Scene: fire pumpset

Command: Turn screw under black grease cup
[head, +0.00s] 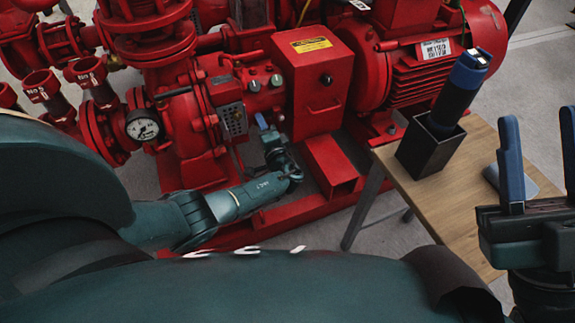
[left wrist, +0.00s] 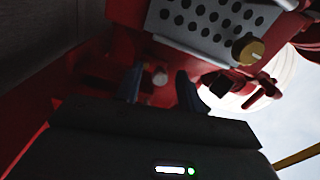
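On the red pump in the head view, small dark grey caps (head: 253,86) (head: 276,80) sit above a perforated grey plate (head: 234,119); they may be the grease cups. My left gripper (head: 262,120) is just below these caps, close to the pump casing, with a blue finger showing. In the left wrist view my left gripper (left wrist: 159,78) has its two fingers apart. A small pale round end (left wrist: 160,77), possibly the screw, shows between them; contact cannot be told. My right gripper (head: 538,118) is open and empty at the right edge of the head view.
A red box with a yellow label (head: 312,44) and a red motor (head: 430,60) stand right of my left gripper. A pressure gauge (head: 144,126) is to its left. A wooden table (head: 455,190) holds a black holder (head: 424,153) with a dark blue cylinder (head: 459,92). A brass knob (left wrist: 247,50) shows near the plate.

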